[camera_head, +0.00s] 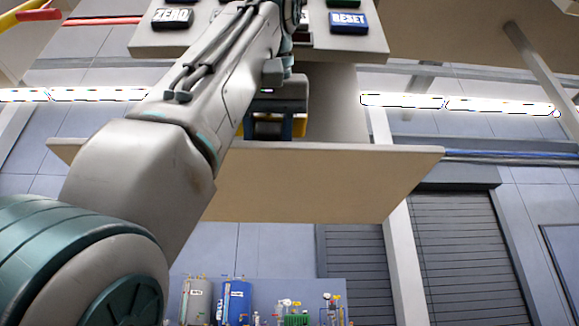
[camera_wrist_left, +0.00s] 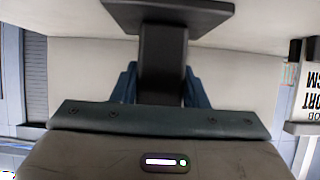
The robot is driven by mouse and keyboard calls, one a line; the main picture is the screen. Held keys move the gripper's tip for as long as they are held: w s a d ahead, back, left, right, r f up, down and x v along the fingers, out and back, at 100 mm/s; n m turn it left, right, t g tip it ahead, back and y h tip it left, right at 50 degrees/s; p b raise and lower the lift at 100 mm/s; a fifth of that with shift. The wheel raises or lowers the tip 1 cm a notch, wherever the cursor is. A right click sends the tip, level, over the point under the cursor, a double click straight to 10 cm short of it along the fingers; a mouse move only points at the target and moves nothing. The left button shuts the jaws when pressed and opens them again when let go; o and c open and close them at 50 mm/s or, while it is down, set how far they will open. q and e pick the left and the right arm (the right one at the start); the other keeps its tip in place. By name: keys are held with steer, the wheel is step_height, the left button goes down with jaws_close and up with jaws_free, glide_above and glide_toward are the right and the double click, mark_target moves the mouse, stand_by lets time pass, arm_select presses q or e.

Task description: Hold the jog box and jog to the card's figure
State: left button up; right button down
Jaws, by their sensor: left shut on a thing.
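My left gripper (camera_head: 276,126) is under the button panel, partly hidden behind my own forearm. Its blue fingers also show in the left wrist view (camera_wrist_left: 161,84), shut on a dark post-like thing with a wide dark plate at its far end, which I take to be the jog box (camera_wrist_left: 162,48). My right gripper is not in view.
A pale panel (camera_head: 345,42) at the top carries a black ZERO button (camera_head: 172,19) and a blue RESET button (camera_head: 348,22). A beige board (camera_head: 330,185) spans below the gripper. A grey tank (camera_head: 196,300) and a blue tank (camera_head: 233,300) stand far below.

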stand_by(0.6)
arm_select(q)
steer(key=o, duration=1)
steer(key=shift+c, duration=0.2)
